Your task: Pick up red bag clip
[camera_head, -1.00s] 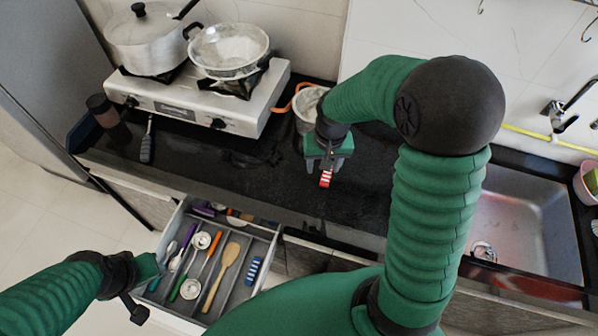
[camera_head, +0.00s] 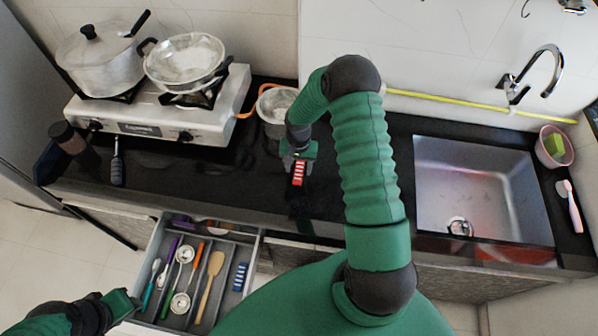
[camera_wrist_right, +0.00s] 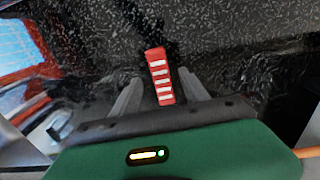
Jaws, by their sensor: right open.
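The red bag clip (camera_head: 299,173) has white stripes and lies on the black countertop (camera_head: 220,170). It also shows in the right wrist view (camera_wrist_right: 159,76). My right gripper (camera_head: 297,163) is open above the counter at the clip's far end. In the right wrist view its two fingers (camera_wrist_right: 157,90) stand on either side of the clip, with gaps between. The clip's contact with the fingers cannot be seen. My left gripper (camera_head: 122,304) is at the lower left by the open drawer, and its jaws are not clear.
A metal pot (camera_head: 276,108) stands behind the right gripper. The stove (camera_head: 150,118) with pans is at the left, the sink (camera_head: 480,190) at the right. A blue striped clip (camera_head: 240,277) lies in the open drawer (camera_head: 255,248) with several utensils.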

